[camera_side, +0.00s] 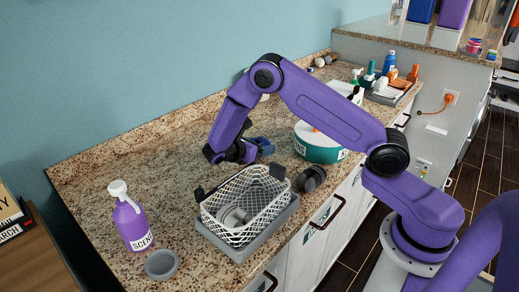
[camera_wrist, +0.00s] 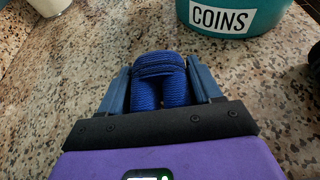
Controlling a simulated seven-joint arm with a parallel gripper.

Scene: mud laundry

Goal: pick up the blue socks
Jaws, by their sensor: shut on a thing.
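The blue socks (camera_wrist: 161,68), a rolled ribbed bundle, sit between the two fingers of my gripper (camera_wrist: 160,90) in the wrist view. A finger touches or nearly touches each side of the bundle, and the gripper is shut on it. In the side view the blue socks (camera_side: 265,146) show at the end of my gripper (camera_side: 252,150), over the granite counter behind the basket. Whether the socks rest on the counter or are just above it is hard to tell.
A teal COINS container (camera_wrist: 236,14) stands close by; it also shows in the side view (camera_side: 319,150).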

